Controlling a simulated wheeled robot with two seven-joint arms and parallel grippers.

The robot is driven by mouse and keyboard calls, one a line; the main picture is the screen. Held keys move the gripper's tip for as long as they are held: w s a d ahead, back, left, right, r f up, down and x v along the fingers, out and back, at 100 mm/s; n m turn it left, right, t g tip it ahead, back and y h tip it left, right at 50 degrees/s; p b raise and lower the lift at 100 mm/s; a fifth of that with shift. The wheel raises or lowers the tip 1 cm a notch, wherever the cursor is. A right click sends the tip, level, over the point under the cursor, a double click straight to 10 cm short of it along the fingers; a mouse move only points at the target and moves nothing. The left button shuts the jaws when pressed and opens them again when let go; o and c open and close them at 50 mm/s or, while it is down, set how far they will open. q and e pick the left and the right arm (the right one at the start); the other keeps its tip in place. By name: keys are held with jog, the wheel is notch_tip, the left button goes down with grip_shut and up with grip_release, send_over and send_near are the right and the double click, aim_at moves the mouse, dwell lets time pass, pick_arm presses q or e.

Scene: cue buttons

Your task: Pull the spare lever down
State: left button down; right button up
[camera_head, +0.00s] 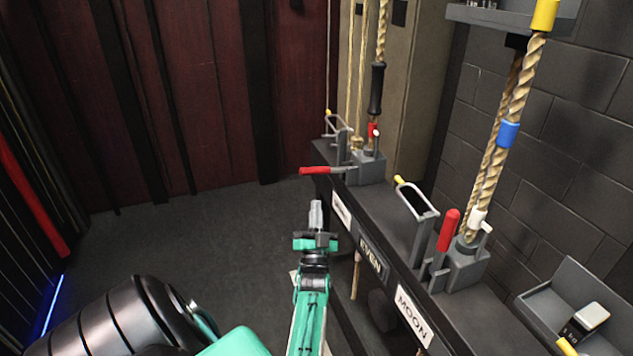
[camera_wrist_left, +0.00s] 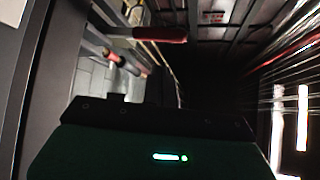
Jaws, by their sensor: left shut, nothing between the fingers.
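A red-handled lever (camera_head: 320,170) at the far end of the rail points out roughly level to the left. A second red lever (camera_head: 448,232) stands upright nearer, above the MOON label (camera_head: 413,314). A far white label (camera_head: 341,210) is too small to read, so I cannot tell which lever is the spare. My left gripper (camera_head: 316,212) is shut and empty, below and apart from the far lever in the head view. The left wrist view shows a red handle (camera_wrist_left: 160,34) ahead at the top. My right gripper is not in view.
The dark rail (camera_head: 392,225) also carries an EVEN label (camera_head: 371,258). Ropes (camera_head: 508,130) rise from the rail beside the levers. Metal loops (camera_head: 418,200) stick up near each lever. A block wall (camera_head: 570,110) stands at right. The floor at left is clear.

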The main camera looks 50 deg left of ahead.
pick_arm(q)
jog(key=v, duration=0.2)
jog(key=shift+s+d+f, duration=0.15)
jog(key=shift+f, duration=0.05)
dwell(0.5)
